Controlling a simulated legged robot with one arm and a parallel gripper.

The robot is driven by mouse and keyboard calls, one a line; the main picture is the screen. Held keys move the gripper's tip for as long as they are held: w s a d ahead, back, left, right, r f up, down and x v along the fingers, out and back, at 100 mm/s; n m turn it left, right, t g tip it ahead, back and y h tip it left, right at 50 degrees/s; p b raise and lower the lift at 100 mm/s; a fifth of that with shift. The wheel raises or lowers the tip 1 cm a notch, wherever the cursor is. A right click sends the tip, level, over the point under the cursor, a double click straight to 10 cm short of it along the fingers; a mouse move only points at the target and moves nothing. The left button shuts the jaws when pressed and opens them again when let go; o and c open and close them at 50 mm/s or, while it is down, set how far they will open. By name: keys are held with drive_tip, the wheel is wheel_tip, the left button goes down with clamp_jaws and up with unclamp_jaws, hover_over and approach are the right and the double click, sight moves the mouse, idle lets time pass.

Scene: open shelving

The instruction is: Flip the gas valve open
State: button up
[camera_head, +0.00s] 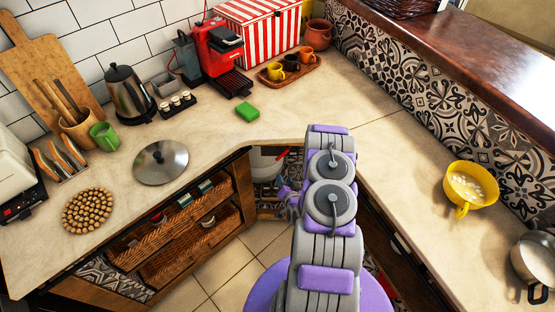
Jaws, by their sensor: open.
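No gas valve can be made out clearly in this view. Under the corner of the counter is an open recess (268,190). In it, a pale object with a red part (283,156) shows beside my arm, too small to tell whether it belongs to the valve. My arm stands in front of the recess and hides its right part. My gripper (285,206) shows only partly, at the left side of the arm by the recess. It is open, and I see nothing held in it.
Wicker drawers (185,225) are below. The right counter (400,160) carries a yellow pot (470,187). Tiled floor (225,265) is free at left.

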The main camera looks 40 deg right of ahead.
drive_tip(key=b, duration=0.3)
approach(279, 159)
drive_tip(key=w, duration=0.3)
drive_tip(key=shift+m, duration=0.3)
drive_tip(key=w+d+f, duration=0.2)
drive_tip(key=w+d, duration=0.1)
drive_tip(key=w+d+f+b, duration=0.1)
drive_tip(key=w, duration=0.1)
drive_tip(key=shift+w+d+f, duration=0.15)
drive_tip(key=shift+d+f, duration=0.05)
drive_tip(key=shift+d, duration=0.05)
drive_tip(key=shift+w+a, duration=0.1)
drive_tip(key=shift+w, duration=0.1)
drive_tip(key=shift+w+a+r, duration=0.1)
drive_tip(key=shift+a+r, duration=0.05)
drive_tip(key=shift+a, duration=0.25)
drive_tip(key=shift+d, duration=0.5)
drive_tip(key=c, duration=0.4)
drive_tip(key=shift+a, duration=0.1)
drive_tip(key=c, duration=0.3)
drive_tip(key=shift+a, duration=0.2)
clamp_jaws()
drive_tip(key=shift+f, duration=0.2)
